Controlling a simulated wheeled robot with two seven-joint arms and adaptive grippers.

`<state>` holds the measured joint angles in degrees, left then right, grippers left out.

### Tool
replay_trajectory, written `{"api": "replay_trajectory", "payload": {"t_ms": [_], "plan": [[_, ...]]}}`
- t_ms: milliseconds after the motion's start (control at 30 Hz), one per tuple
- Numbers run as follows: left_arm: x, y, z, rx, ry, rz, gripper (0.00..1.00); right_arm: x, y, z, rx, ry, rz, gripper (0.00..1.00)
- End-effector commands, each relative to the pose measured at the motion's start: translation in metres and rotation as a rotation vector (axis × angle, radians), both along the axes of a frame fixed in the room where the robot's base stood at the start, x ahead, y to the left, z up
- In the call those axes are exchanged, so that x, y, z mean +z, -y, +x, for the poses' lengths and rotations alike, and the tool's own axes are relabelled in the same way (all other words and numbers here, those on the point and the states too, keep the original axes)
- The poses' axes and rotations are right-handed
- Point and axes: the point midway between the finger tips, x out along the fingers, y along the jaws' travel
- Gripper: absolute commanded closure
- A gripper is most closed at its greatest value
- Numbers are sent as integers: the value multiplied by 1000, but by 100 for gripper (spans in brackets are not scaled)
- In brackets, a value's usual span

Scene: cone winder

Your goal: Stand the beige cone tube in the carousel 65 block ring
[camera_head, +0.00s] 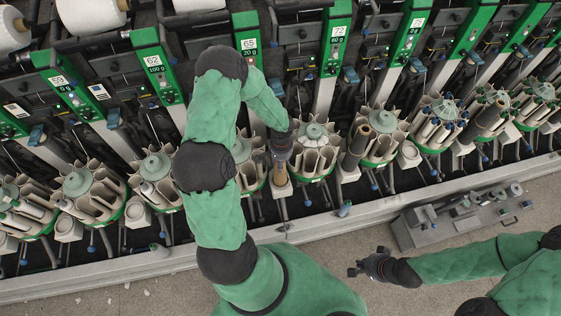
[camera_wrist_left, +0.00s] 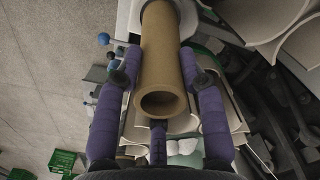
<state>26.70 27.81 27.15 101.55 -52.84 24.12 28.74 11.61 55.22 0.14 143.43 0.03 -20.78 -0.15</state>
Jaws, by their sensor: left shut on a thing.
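My left gripper (camera_head: 281,152) is shut on the beige cone tube (camera_head: 280,177), over the front right of the carousel 65 (camera_head: 243,158). In the left wrist view the purple fingers flank the tube (camera_wrist_left: 161,62), whose open near end faces the camera. A pale block (camera_head: 282,191) shows at the tube's lower end, in front of the carousel. I cannot tell whether the tube sits in its ring or just above it. My right gripper (camera_head: 370,265) is empty and open over the floor.
Neighbouring carousels with grey fins stand on both sides, some holding tubes; the 72 carousel (camera_head: 314,150) is close on the right. A metal rail (camera_head: 310,227) runs along the front. A grey tool tray (camera_head: 425,230) lies on the floor at right.

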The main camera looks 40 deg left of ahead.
Motion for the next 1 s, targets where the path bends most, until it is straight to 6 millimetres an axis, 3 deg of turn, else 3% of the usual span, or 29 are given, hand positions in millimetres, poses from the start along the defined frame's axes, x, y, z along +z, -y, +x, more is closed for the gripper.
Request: {"api": "replay_trajectory", "payload": {"t_ms": [567,600,667,1000], "plan": [[-6,0,0,0,0,0,92,-7,0,0,0,0,0,100],[-6,0,0,0,0,0,52,-7,0,0,0,0,0,100],[-6,0,0,0,0,0,35,-7,0,0,0,0,0,100],[-6,0,0,0,0,0,33,-7,0,0,0,0,0,100]]}}
